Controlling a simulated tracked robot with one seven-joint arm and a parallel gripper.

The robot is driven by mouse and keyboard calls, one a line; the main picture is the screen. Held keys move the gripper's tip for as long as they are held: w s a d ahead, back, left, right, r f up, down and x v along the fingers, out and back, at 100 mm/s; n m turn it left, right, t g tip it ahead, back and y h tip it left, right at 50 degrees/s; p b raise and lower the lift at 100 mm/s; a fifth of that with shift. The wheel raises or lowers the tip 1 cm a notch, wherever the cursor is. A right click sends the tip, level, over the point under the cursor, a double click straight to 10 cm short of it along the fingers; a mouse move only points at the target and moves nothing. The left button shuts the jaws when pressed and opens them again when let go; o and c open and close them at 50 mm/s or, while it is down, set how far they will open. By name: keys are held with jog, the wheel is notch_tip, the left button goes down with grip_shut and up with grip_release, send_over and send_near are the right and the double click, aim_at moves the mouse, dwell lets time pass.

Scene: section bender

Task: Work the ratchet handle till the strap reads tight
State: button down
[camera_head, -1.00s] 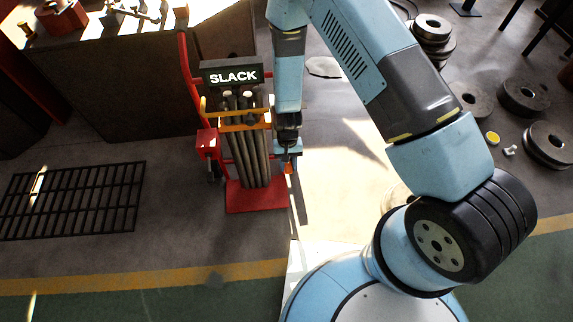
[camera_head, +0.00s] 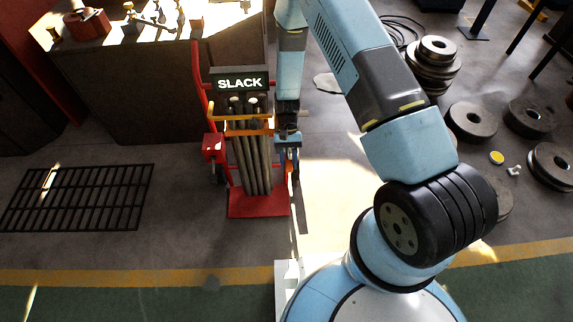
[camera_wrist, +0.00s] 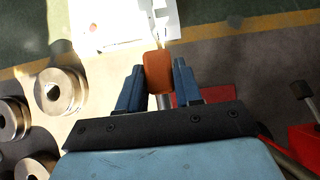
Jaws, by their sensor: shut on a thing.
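The sign (camera_head: 240,84) above the red cart reads SLACK. An orange strap (camera_head: 236,132) crosses the upright bundle of grey pipes (camera_head: 250,165) in the cart. My gripper (camera_head: 289,158) is at the cart's right side, low beside the pipes. In the wrist view, the blue fingers of my gripper (camera_wrist: 158,82) are shut on the orange ratchet handle (camera_wrist: 158,72), one finger on each side of it. The handle's grip end shows between the fingers; the ratchet itself is hidden behind my gripper.
The red cart base (camera_head: 258,204) stands on the floor. A red box (camera_head: 214,147) is at the cart's left side. A bench (camera_head: 150,90) stands behind. A floor grate (camera_head: 78,197) lies left. Several metal rolls (camera_head: 472,121) lie right. Lit floor right of the cart is clear.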

jog(key=shift+w+d, duration=0.15)
jog(key=shift+w, duration=0.05)
jog(key=c, duration=0.8)
grip_release()
jog(key=shift+c, duration=0.2)
jog(key=shift+r, duration=0.7)
jog(key=s+d+r, duration=0.4)
jog(key=s+r, duration=0.7)
jog(key=s, duration=0.2)
jog(key=shift+s+d+r, duration=0.15)
jog(key=shift+d+r, duration=0.05)
jog(key=shift+r, duration=0.05)
